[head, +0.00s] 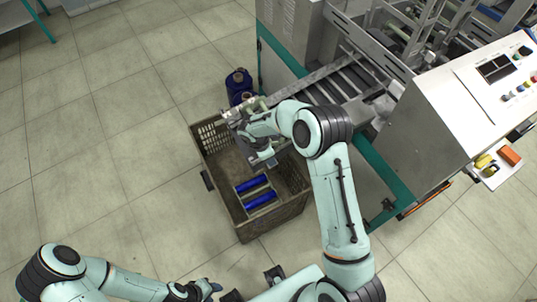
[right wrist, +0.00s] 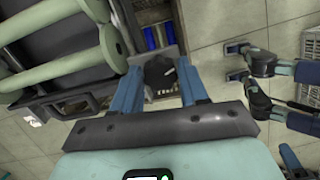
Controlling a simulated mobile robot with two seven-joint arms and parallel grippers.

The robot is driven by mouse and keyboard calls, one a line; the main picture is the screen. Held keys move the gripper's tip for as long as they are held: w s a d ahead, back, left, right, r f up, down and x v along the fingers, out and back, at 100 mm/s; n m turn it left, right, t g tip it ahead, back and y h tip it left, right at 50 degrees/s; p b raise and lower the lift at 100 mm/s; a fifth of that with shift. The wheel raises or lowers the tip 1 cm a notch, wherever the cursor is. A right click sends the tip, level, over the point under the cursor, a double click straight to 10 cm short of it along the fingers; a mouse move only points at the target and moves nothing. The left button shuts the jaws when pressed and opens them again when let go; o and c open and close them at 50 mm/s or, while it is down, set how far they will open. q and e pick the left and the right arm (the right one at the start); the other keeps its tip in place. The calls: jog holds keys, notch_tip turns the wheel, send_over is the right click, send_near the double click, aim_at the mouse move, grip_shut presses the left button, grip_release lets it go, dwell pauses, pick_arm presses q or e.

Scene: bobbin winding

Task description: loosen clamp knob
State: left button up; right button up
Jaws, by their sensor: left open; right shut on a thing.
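The clamp knob (right wrist: 160,72) is dark with a small white mark. It sits by a grey metal plate (right wrist: 172,52) in the right wrist view. My right gripper (right wrist: 160,88) has one blue finger on each side of the knob and is shut on it. In the head view my right gripper (head: 264,155) is at the roller end of the machine, above the crate; my own arm partly covers this spot, and I cannot make out the knob there. My left gripper (head: 213,287) is open and empty, low over the floor at the bottom of the head view.
A brown crate (head: 246,234) stands below with two blue bobbins (head: 252,184) in it. Blue containers (head: 238,82) stand behind it. The machine (head: 440,130) fills the right; a side shelf holds an orange item (head: 510,155) and a yellow one. The floor at left is clear.

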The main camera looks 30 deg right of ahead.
jog(key=shift+w, duration=0.1)
jog(key=o, duration=1.1)
jog(key=shift+r, duration=0.1)
jog(key=shift+c, duration=0.2)
